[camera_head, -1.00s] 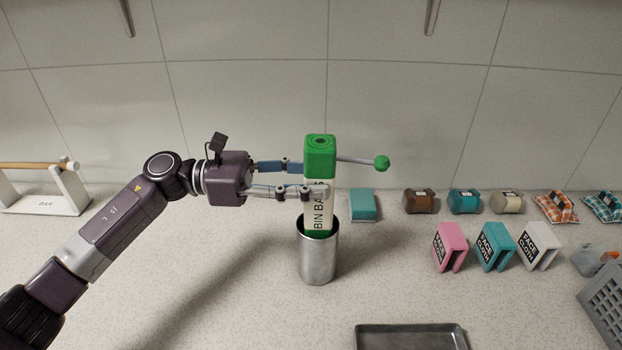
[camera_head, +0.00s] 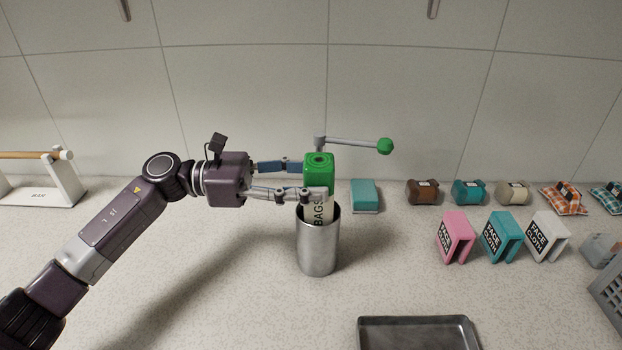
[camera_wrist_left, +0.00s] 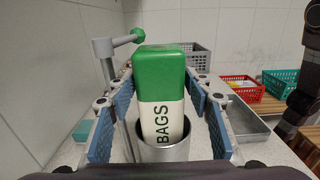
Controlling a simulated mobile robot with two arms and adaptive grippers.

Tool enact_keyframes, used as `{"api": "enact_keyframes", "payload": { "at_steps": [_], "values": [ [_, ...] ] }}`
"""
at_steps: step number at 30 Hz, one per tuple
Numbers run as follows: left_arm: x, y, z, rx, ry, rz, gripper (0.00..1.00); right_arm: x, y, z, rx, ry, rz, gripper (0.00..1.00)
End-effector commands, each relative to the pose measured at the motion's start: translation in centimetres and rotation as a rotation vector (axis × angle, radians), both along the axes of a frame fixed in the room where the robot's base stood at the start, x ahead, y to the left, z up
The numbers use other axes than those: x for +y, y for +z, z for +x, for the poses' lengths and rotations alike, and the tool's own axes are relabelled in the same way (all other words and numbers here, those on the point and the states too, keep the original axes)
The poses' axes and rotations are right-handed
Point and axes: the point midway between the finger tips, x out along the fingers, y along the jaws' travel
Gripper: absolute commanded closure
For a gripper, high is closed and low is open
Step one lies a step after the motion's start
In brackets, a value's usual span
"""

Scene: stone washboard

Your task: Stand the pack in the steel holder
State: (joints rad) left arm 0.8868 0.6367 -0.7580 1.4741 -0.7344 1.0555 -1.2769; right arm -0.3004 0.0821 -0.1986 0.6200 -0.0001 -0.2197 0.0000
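The pack (camera_head: 319,163) has a green top and a white body lettered "BAGS". It stands upright with its lower part inside the steel holder (camera_head: 317,250), a round metal cup on the counter; the pack's bottom is hidden. In the left wrist view the pack (camera_wrist_left: 161,82) rises from the holder's rim (camera_wrist_left: 165,152). My left gripper (camera_head: 312,180) comes in level from the left, its fingers on either side of the pack above the rim. The blue pads stand apart from the pack with gaps, so it looks open. My right gripper is not in view.
A grey tap with a green knob (camera_head: 384,146) is behind the pack. A teal sponge (camera_head: 364,196), rolls and face cloths (camera_head: 456,237) stand to the right. A metal tray (camera_head: 418,333) lies in front. A bar stand (camera_head: 58,182) is at far left.

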Motion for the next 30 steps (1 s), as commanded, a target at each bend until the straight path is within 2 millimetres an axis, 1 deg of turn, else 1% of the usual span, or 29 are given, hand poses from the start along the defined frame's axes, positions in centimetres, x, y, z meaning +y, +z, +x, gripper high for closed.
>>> {"api": "enact_keyframes", "payload": {
  "at_steps": [1,3,11,14,17,24,27,30],
  "values": [
    [0.0,0.0,0.0,0.0,0.0,0.0,0.46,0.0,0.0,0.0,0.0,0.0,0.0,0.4],
    [0.0,0.0,0.0,0.0,0.0,0.0,0.4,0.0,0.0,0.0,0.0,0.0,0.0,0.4],
    [0.1,-0.2,0.0,0.001,0.001,0.002,0.4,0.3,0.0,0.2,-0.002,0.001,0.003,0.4],
    [0.6,-0.2,0.1,0.001,0.003,0.002,0.4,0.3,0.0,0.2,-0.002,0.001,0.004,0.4],
    [2.0,-0.2,0.1,0.002,0.004,0.004,0.4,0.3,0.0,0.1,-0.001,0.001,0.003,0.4],
    [7.2,-0.2,0.1,0.002,0.005,0.003,0.4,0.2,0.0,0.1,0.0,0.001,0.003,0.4],
    [9.1,-0.1,0.0,0.001,0.003,0.001,0.4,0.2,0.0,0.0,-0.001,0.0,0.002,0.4],
    [10.5,-0.1,0.0,0.0,0.002,0.002,0.4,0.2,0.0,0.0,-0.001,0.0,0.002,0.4]
  ]
}}
